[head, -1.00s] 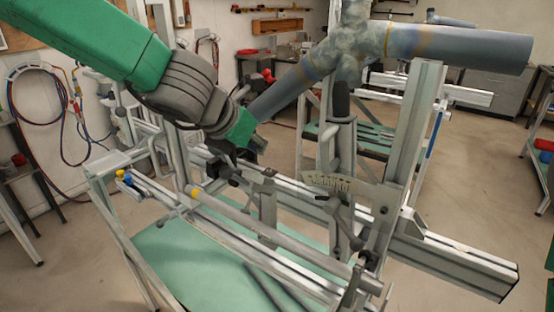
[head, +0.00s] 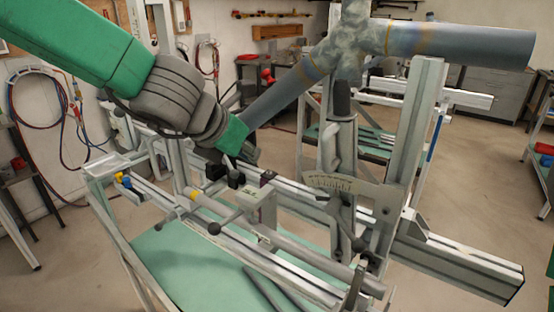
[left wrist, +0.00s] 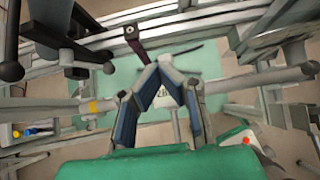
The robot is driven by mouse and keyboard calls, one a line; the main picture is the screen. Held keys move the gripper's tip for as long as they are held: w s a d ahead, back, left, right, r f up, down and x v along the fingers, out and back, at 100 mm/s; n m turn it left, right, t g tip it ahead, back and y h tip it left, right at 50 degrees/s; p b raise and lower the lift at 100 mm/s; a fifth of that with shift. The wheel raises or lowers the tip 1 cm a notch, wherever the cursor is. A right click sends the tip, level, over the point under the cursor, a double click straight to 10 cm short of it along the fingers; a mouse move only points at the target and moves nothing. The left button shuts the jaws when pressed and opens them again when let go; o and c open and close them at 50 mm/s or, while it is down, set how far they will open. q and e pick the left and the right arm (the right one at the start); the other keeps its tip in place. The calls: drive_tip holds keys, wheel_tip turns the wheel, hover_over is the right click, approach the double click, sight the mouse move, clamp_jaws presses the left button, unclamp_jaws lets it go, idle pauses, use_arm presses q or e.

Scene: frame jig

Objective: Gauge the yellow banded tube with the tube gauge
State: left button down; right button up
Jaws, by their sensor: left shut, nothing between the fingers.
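The yellow banded tube (head: 310,256) lies level along the jig, its yellow band (head: 192,195) near the left end. The band also shows in the left wrist view (left wrist: 97,107). A pale block with markings, which looks like the tube gauge (head: 262,207), stands at the tube right of the band. Part of it shows behind my fingers in the left wrist view (left wrist: 161,104). I cannot tell how it sits on the tube. My left gripper (head: 232,176) is above and beside that block, shut and empty, its fingertips (left wrist: 163,66) together. My right gripper is out of view.
A large grey tube joint (head: 350,45) rises behind on the jig. A scale plate (head: 342,184), upright posts and knobbed levers (head: 214,228) crowd the space around the tube. A green tray (head: 180,265) lies below. Yellow and blue knobs (head: 123,181) sit at left.

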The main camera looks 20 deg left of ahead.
use_arm(q)
drive_tip(key=shift+s+a+f+b, duration=0.25)
drive_tip(key=shift+s+f+b, duration=0.25)
drive_tip(key=shift+s+b, duration=0.15)
drive_tip(key=shift+s, duration=0.15)
drive_tip(key=shift+s+a+f+b, duration=0.35)
drive_tip(key=shift+s+f+b, duration=0.4)
drive_tip(key=shift+s+b, duration=0.1)
drive_tip(key=c, duration=2.3)
unclamp_jaws()
drive_tip(key=o, duration=0.8)
drive_tip(key=shift+c, duration=0.2)
